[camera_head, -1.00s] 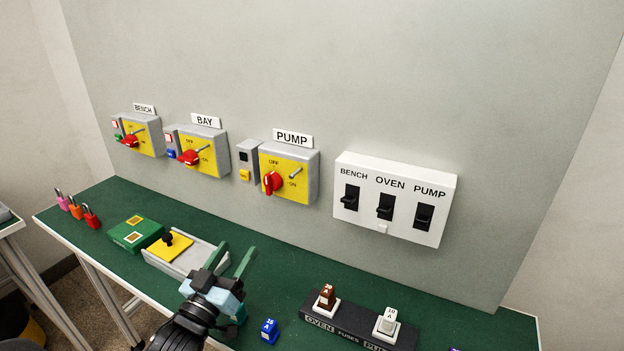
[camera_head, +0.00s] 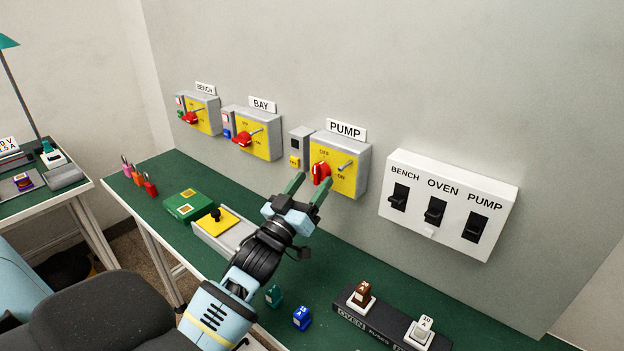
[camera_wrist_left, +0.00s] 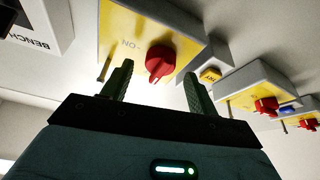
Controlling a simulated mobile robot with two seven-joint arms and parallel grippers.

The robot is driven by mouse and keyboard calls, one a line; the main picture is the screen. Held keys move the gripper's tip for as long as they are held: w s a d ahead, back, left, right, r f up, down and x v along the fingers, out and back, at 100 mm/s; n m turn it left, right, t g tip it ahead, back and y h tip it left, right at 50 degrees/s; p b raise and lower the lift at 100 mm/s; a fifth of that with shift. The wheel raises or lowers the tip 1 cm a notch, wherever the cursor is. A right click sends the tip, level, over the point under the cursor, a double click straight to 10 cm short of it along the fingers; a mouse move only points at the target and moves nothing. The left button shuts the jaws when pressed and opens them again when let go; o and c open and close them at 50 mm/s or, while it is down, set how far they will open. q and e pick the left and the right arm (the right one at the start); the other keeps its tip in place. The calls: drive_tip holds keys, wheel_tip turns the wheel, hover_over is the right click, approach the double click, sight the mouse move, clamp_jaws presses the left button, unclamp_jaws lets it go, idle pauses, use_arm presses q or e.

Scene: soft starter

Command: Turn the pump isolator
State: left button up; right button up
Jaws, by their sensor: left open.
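The pump isolator (camera_head: 346,178) is a grey box with a yellow face on the wall under the PUMP label (camera_head: 346,130). Its red knob (camera_head: 321,173) sits near the left of the face, between the OFF and ON marks. My left gripper (camera_head: 308,185) is open and empty, just in front of and slightly below the knob. In the left wrist view the red knob (camera_wrist_left: 160,63) shows beyond and between the two green fingers, apart from them. My right gripper is not in view.
A metal peg (camera_head: 346,166) sticks out beside the knob. The BAY isolator (camera_head: 258,135) and BENCH isolator (camera_head: 202,114) are to the left, a white switch panel (camera_head: 450,235) to the right. The bench (camera_head: 345,262) below holds fuses, a tray and padlocks.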

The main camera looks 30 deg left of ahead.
use_arm(q)
drive_tip(key=shift+x, duration=0.8)
drive_tip(key=shift+c, duration=0.5)
drive_tip(key=c, duration=0.9)
